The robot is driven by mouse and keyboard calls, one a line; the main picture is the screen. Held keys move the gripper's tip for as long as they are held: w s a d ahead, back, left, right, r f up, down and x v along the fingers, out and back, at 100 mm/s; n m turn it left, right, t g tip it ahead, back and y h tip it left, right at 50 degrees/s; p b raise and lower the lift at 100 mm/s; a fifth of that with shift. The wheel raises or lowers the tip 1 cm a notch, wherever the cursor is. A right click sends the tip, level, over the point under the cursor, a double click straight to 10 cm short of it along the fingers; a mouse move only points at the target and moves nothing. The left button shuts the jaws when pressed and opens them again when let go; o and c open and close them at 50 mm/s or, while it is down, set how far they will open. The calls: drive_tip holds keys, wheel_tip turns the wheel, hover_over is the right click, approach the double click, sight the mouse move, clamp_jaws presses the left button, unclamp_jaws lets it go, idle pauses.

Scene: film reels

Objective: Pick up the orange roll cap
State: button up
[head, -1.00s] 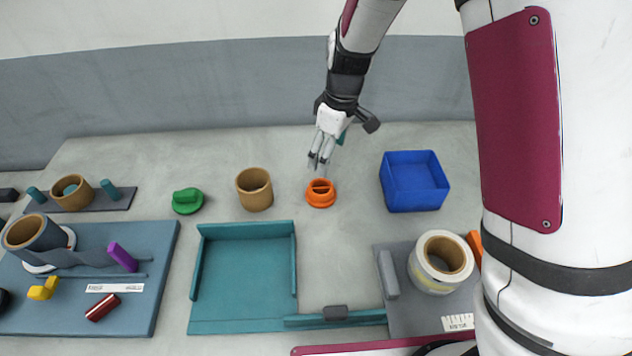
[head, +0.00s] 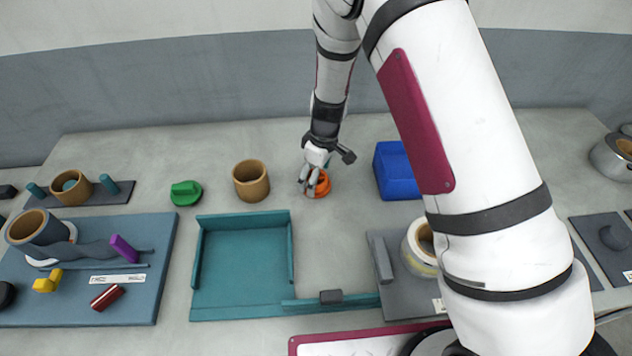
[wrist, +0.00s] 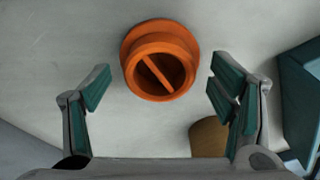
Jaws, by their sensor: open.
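The orange roll cap (head: 322,184) lies on the grey table, with its far and left parts hidden behind my fingers in the head view. In the wrist view the orange cap (wrist: 160,60) shows a round flange and a raised ring with a bar across its middle. My gripper (head: 312,190) is over the cap in the head view. In the wrist view my gripper (wrist: 158,90) is open, one teal-padded finger to each side of the cap and apart from it. Nothing is between the pads but the cap's lower part, beyond the fingertips.
A tan cylinder (head: 251,181) and a green knob (head: 186,193) stand left of the cap. A blue bin (head: 396,172) is to its right. A teal tray (head: 240,262) lies in front. A tape roll (head: 418,250) is partly behind my arm.

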drive_tip(key=shift+f, duration=0.3)
drive_tip(key=shift+c, duration=0.4)
drive_tip(key=c, duration=1.1)
drive_tip(key=shift+r, duration=0.1)
drive_tip(key=shift+c, duration=0.2)
